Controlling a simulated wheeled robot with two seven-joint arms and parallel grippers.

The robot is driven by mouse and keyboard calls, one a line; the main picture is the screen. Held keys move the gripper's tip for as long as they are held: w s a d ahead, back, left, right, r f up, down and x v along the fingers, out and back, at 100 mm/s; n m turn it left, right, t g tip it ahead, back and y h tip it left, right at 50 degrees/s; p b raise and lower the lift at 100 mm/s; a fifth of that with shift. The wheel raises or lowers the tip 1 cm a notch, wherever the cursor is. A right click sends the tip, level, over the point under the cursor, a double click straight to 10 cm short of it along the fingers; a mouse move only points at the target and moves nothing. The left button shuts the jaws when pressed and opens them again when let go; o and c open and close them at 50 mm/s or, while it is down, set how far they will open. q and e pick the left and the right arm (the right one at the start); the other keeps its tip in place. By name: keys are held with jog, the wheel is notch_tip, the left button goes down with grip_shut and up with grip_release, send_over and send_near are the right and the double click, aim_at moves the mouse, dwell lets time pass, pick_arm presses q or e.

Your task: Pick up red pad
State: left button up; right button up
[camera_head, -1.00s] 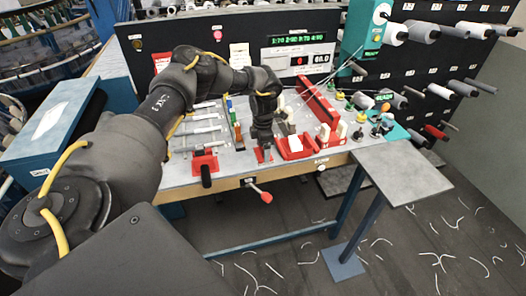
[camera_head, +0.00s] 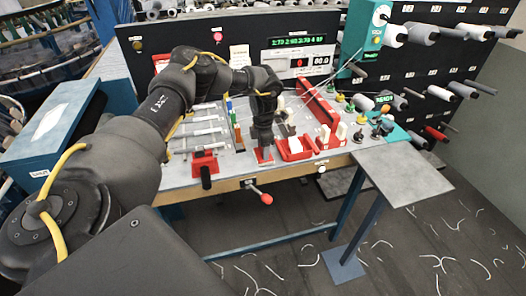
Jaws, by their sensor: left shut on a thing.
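A small red pad (camera_head: 264,156) lies near the front edge of the workbench (camera_head: 228,172), between a red clamp-like piece and a red tray. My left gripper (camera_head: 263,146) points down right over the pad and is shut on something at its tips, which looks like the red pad. The fingertips are small and dark, so the contact itself is hard to make out. My right gripper is out of the picture.
A red tray with white pieces (camera_head: 295,148) stands just right of the gripper. A red fixture with a black handle (camera_head: 205,164) is on the left. A long red bar (camera_head: 318,106) and small coloured knobs stand farther right. A red-knobbed lever (camera_head: 266,198) sticks out in front.

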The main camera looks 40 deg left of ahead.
pick_arm(q)
jog(key=shift+r+b, duration=0.4)
jog(key=shift+w+r+b, duration=0.1)
jog(key=shift+r+b, duration=0.55)
jog(key=shift+r, duration=0.05)
jog(key=s+d+r+b, duration=0.3)
jog(key=s+d+r, duration=0.5)
jog(key=s+r, duration=0.2)
jog(key=shift+s+r, duration=0.15)
jog(key=shift+s, duration=0.75)
